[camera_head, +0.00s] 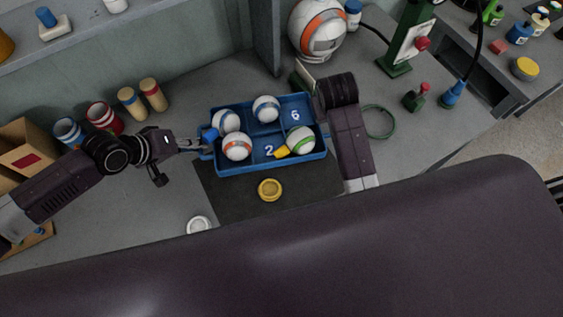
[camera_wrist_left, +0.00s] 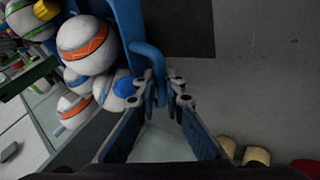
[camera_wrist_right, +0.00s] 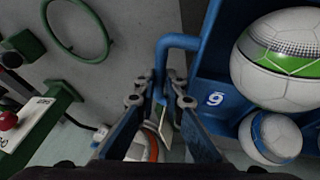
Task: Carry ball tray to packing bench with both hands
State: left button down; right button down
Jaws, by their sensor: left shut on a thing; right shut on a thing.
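The blue ball tray (camera_head: 275,165) is above or on the dark mat; I cannot tell whether it touches. It holds several white balls, including an orange-banded ball (camera_head: 236,147), a green-banded ball (camera_head: 300,140) and a blue-patched ball (camera_head: 265,109). A small yellow item (camera_head: 282,152) is beside the green-banded one. My left gripper (camera_head: 199,145) is shut on the tray's left handle, also seen in the left wrist view (camera_wrist_left: 160,92). My right gripper (camera_wrist_right: 160,92) is shut on the opposite handle (camera_wrist_right: 178,42); my arm hides it in the head view.
The mat (camera_head: 225,195) carries a yellow ring-like dish (camera_head: 270,188). A white cup (camera_head: 198,225) is near the front. Cans (camera_head: 101,115) and wooden-topped cylinders (camera_head: 152,94) stand left. A large ball (camera_head: 317,30), a green press (camera_head: 405,45) and a green ring (camera_head: 379,121) are right.

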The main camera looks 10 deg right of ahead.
pick_arm(q)
jog(key=shift+s+a+r, duration=0.1)
jog(key=shift+s+a, duration=0.05)
jog(key=shift+a, duration=0.2)
pick_arm(e)
jog(key=shift+s+a+r, duration=0.15)
jog(key=shift+a+r, duration=0.05)
jog(key=shift+a, duration=0.05)
pick_arm(q)
jog(key=c, duration=2)
grip_release()
jog(key=shift+s, duration=0.1)
pick_arm(e)
jog(key=c, duration=2)
grip_release()
pick_arm(q)
jog(key=shift+d, duration=0.1)
pick_arm(e)
jog(key=shift+d+f, duration=0.1)
pick_arm(q)
jog(key=v, duration=1.1)
jog(key=shift+a+r, duration=0.25)
pick_arm(e)
jog(key=v, duration=1.2)
pick_arm(q)
jog(key=shift+s, duration=0.15)
pick_arm(e)
jog(key=shift+s+f, duration=0.1)
jog(key=shift+s, duration=0.05)
